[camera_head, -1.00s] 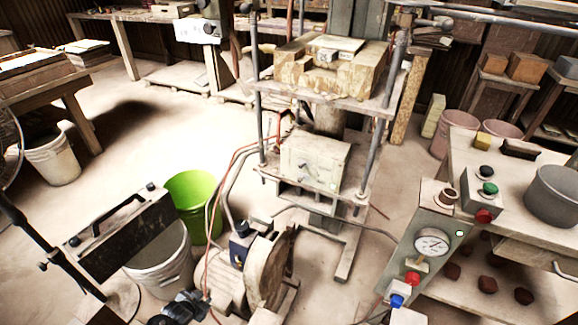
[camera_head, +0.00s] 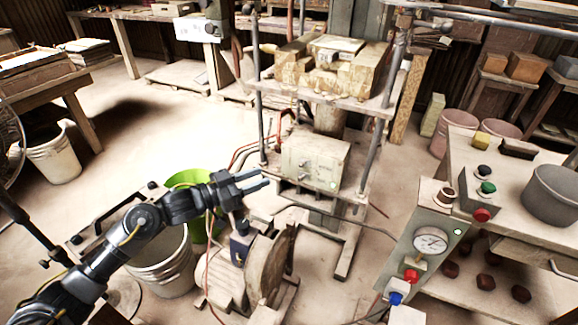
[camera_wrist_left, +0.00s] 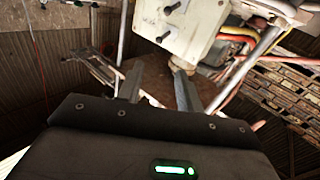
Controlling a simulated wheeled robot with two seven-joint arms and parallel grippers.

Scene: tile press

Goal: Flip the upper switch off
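A pale switch box (camera_head: 318,160) is mounted on the press frame below its upper platform. Its front carries two small switches, one above the other, too small in the head view to read their positions. In the left wrist view the box (camera_wrist_left: 196,28) is at the top, with the upper switch (camera_wrist_left: 168,10) above the lower one (camera_wrist_left: 162,37). My left gripper (camera_head: 263,180) is left of the box and apart from it, pointing toward it. Its two fingers, also in the wrist view (camera_wrist_left: 158,88), are spread with nothing between them. My right gripper is out of view.
Metal posts of the press (camera_head: 378,145) flank the box. Red and grey hoses run on its left. A motor with a wheel (camera_head: 268,265) stands below, near a green bucket (camera_head: 187,180). A gauge panel (camera_head: 425,250) stands at right.

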